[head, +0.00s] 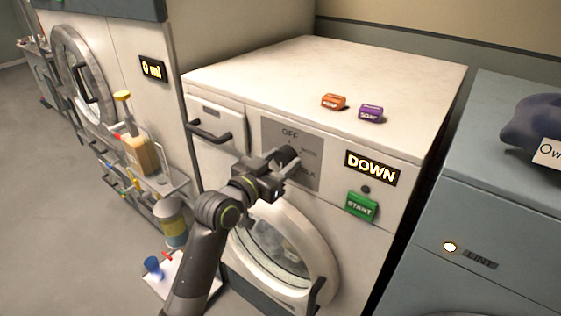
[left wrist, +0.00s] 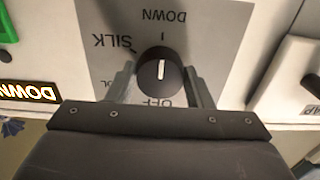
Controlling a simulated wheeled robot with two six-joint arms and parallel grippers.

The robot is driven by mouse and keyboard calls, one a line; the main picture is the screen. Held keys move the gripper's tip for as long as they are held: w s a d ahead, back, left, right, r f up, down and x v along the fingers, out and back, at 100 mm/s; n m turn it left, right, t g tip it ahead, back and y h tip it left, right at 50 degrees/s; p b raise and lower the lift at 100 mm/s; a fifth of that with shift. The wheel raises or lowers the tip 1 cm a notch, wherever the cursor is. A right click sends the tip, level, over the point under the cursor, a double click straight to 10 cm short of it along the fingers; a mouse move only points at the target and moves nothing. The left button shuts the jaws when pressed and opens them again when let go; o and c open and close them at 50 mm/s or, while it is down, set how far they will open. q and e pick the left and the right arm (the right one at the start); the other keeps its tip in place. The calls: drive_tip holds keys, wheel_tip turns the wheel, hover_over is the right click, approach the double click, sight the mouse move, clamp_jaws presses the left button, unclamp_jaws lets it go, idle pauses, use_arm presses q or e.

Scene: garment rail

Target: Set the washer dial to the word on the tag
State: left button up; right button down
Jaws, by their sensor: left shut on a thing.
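The washer (head: 390,215) has a dark round dial (head: 287,156) on a grey panel. In the left wrist view the dial (left wrist: 161,77) shows a white pointer line directed at the DOWN mark. SILK, a partly hidden word ending in OL, and OFF also stand around it; that view is upside down. The lit tag (head: 372,168) reads DOWN and shows partly in the left wrist view (left wrist: 28,90). My left gripper (head: 290,168) is shut on the dial, one finger on each side. My right gripper is in neither view.
A green START button (head: 361,206) sits below the tag. A drawer handle (head: 208,132) is left of the panel. A cart (head: 160,182) with bottles stands left; a blue-grey machine (head: 500,210) stands right.

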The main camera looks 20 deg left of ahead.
use_arm(q)
drive_tip(key=shift+f, duration=0.15)
drive_tip(key=o, duration=1)
drive_tip(key=v, duration=1.7)
drive_tip(key=shift+s+a+b, duration=0.1)
drive_tip(key=shift+s+b, duration=0.1)
drive_tip(key=shift+b, duration=0.1)
